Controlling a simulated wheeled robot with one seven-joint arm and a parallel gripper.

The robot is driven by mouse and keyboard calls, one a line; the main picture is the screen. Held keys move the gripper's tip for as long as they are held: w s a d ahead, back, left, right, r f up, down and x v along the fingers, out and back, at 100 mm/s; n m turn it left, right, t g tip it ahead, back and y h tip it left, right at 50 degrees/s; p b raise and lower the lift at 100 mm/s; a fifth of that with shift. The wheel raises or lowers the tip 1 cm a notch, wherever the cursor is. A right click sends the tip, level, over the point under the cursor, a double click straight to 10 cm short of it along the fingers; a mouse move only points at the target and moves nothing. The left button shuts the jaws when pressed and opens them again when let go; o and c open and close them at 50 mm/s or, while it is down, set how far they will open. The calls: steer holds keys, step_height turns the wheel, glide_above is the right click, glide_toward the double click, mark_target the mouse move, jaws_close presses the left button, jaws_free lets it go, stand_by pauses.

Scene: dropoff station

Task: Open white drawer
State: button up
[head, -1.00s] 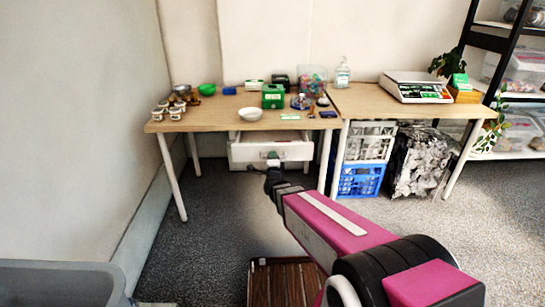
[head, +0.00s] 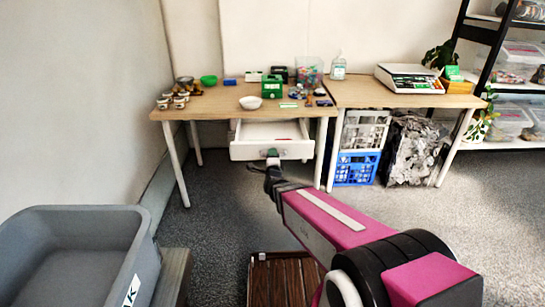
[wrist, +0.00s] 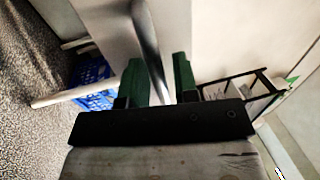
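In the head view my gripper (head: 272,155) is at the middle of the drawer front and hides most of the handle.
The left table (head: 215,103) carries jars, a white bowl (head: 250,103) and a green box (head: 272,87). Crates (head: 357,168) stand under the right table. A grey bin (head: 85,215) is at the lower left. Grey floor lies open before the drawer.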

steer(key=shift+o, duration=0.2)
steer(key=shift+s, duration=0.1)
steer(key=s+f, duration=0.2)
steer(key=s, duration=0.8)
steer(key=shift+s, duration=0.2)
steer(key=w+d+f+n+g+y, duration=0.1)
steer(key=d+f+n+g, duration=0.15)
steer(key=n+g, duration=0.3)
steer(key=d+f+n+g+y, duration=0.1)
steer(key=d+f+n+g, duration=0.1)
steer(key=f+n+g, duration=0.3)
steer(key=s+d+r+n+g+h, duration=0.1)
steer(key=s+d+n+g+h, duration=0.1)
steer(key=s+d+n+g, duration=0.5)
steer(key=s+d+g, duration=0.2)
steer(key=s+d, duration=0.1)
steer(key=shift+s+d+r+g, duration=0.15)
steer(key=shift+r+g, duration=0.15)
steer(key=shift+g, duration=0.05)
